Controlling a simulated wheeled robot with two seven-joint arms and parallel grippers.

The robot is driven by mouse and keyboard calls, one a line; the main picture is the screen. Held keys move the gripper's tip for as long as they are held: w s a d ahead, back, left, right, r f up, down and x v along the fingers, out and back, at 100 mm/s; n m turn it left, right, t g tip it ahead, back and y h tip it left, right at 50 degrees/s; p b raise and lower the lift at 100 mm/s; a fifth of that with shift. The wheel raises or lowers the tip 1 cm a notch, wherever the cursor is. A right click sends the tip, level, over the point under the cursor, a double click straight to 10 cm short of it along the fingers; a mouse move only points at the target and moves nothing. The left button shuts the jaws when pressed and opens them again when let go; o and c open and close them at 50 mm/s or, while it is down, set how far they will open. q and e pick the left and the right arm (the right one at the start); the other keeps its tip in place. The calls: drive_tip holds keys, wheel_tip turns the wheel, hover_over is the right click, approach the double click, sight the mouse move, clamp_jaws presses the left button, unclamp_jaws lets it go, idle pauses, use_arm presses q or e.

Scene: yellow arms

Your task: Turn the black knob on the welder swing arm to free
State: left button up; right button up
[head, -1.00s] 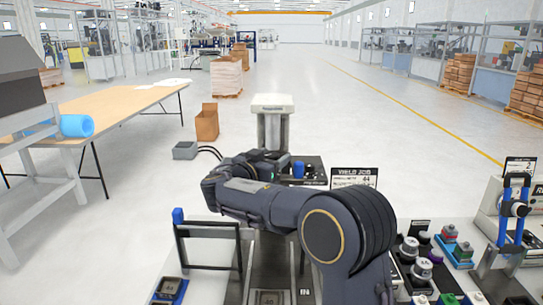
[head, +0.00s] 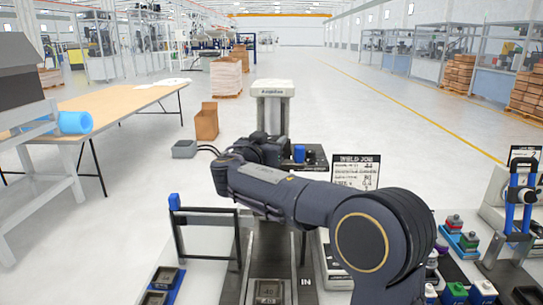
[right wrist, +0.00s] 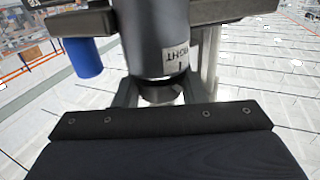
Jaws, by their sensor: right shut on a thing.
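The welder's pale upright column (head: 272,90) stands at the centre of the head view. My right arm reaches up to its base, and my right gripper (head: 260,146) is there, small and dark against dark parts. The black knob is hidden by my wrist in the head view. In the right wrist view, a dark grey cylinder (right wrist: 151,35) labelled "RIGHT" fills the upper middle. My gripper's fingers straddle a dark round part at its lower end, which looks like the black knob (right wrist: 160,94). The gripper is shut on it. My left gripper is not in view.
A blue cylinder (right wrist: 83,57) is close by in the right wrist view. A weld job sign (head: 355,172) stands right of my forearm. A black frame (head: 207,236) with a blue top is at left. Several coloured blocks (head: 460,240) lie at right.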

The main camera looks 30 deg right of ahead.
drive_tip(key=n+t+y+b, duration=0.1)
drive_tip(key=b, duration=0.1)
drive_tip(key=n+t+y+b, duration=0.2)
drive_tip(key=b, duration=0.1)
drive_tip(key=n+t+y+b, duration=0.1)
drive_tip(key=y+b, duration=0.1)
drive_tip(key=b, duration=0.1)
drive_tip(key=shift+s+d+f+t, duration=0.1)
drive_tip(key=shift+f+t, duration=0.2)
drive_tip(key=shift+f, duration=0.05)
drive_tip(key=shift+r+n+t+y+b, duration=0.2)
drive_tip(key=shift+n+t+y+b, duration=0.2)
drive_tip(key=shift+n+y, duration=0.35)
drive_tip(key=shift+r+n+t+y+p, duration=0.2)
drive_tip(key=shift+n+t+y+p, duration=0.2)
drive_tip(key=shift+n+y, duration=0.45)
use_arm(q)
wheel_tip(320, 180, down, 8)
drive_tip(key=p, duration=0.1)
drive_tip(key=shift+p, duration=0.4)
use_arm(e)
drive_tip(key=shift+n+t+y, duration=0.4)
drive_tip(key=shift+n+y, duration=0.3)
drive_tip(key=shift+y, duration=0.8)
drive_tip(key=shift+f, duration=0.1)
drive_tip(key=o, duration=1)
